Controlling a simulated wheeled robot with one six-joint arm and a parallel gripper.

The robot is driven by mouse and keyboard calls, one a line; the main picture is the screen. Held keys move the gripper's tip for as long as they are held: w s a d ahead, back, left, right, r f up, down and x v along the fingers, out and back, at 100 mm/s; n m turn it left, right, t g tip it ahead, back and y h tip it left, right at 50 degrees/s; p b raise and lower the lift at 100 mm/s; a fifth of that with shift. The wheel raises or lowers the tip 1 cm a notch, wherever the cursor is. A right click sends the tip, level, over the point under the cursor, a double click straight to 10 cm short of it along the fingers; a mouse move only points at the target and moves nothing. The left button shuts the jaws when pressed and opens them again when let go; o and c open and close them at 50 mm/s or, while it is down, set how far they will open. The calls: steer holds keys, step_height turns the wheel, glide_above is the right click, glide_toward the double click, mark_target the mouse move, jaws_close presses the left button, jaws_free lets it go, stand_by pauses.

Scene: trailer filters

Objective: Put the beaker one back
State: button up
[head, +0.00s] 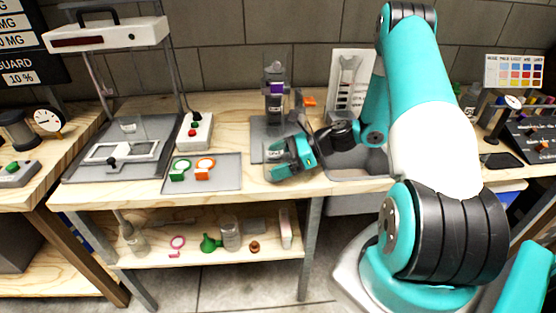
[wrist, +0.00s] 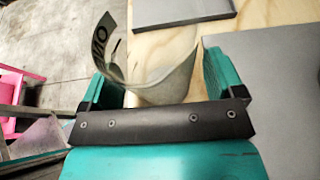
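A clear beaker (wrist: 165,75) with dark lettering on its wall sits between the two teal fingers of my gripper (wrist: 155,85) in the wrist view. Its wall spans from one finger to the other, and my gripper appears shut on it. Its lower part is hidden by the dark gripper bar. In the head view my gripper (head: 290,160) is low over the front edge of the wooden bench, and the beaker shows only faintly there. Whether it touches the bench I cannot tell. Another small clear vessel (head: 128,125) stands on the grey stand at left.
A grey tray (head: 225,182) with green and orange pieces lies left of my gripper. Behind it are a purple-marked instrument (head: 275,88) and a white switch box (head: 195,132). The lower shelf (head: 190,252) holds a green funnel and glassware.

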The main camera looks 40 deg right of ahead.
steer(key=shift+r, duration=0.2)
steer(key=v, duration=1.1)
steer(key=s+a+r+n+g+h, duration=0.15)
steer(key=a+r+n+g, duration=0.3)
steer(key=a+n, duration=0.55)
steer(key=a+r+n+g+h, duration=0.25)
steer(key=a+r+n, duration=0.4)
steer(key=a, duration=0.55)
steer(key=s+a+r+n+h, duration=0.1)
steer(key=s+a+r+n, duration=0.1)
steer(key=s+a+n, duration=0.3)
steer(key=s+a+r+n+h, duration=0.2)
steer(key=s+a+n, duration=0.3)
steer(key=s+n, duration=0.5)
steer(key=shift+r+b, duration=0.3)
steer(key=shift+r, duration=0.05)
steer(key=shift+w, duration=0.1)
